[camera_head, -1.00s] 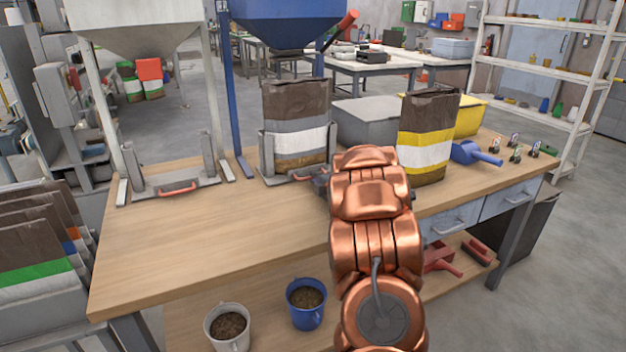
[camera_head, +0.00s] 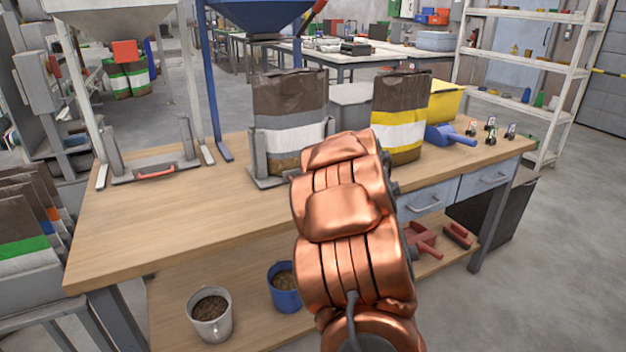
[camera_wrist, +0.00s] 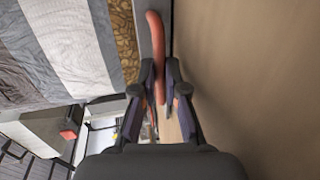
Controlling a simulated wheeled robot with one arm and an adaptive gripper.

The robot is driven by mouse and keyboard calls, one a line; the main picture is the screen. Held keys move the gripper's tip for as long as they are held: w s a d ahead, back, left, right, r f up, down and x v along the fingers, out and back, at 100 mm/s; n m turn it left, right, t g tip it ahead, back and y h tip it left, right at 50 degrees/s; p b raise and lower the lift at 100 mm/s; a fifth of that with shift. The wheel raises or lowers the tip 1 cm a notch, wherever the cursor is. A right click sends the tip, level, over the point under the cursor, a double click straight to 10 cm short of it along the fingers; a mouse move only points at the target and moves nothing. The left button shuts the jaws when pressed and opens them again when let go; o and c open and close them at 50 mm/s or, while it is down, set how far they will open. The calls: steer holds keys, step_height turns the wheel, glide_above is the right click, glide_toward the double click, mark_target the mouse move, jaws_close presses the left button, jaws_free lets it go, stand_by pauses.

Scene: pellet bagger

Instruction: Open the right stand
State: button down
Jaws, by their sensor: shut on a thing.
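The right stand is a grey metal frame (camera_head: 258,155) on the bench below the blue hopper. A brown bag (camera_head: 290,95) with grey and white bands stands upright in it. In the wrist view, the stand's grey front edge (camera_wrist: 145,22) runs beside the bag's patterned lower band. Its red handle (camera_wrist: 155,35) lies between the two dark fingers of my gripper (camera_wrist: 160,75), which is shut on it. In the head view my copper arm hides the gripper, the handle and the stand's right front part.
The left stand (camera_head: 150,172) is empty, with its own red handle. A yellow-banded bag (camera_head: 398,150) stands right of my arm, near a blue scoop (camera_head: 447,136). Two buckets (camera_head: 210,316) sit on the lower shelf.

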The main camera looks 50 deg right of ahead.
steer(key=shift+s+a, duration=0.15)
steer(key=c, duration=1.5)
jaws_free()
steer(key=shift+v, duration=6)
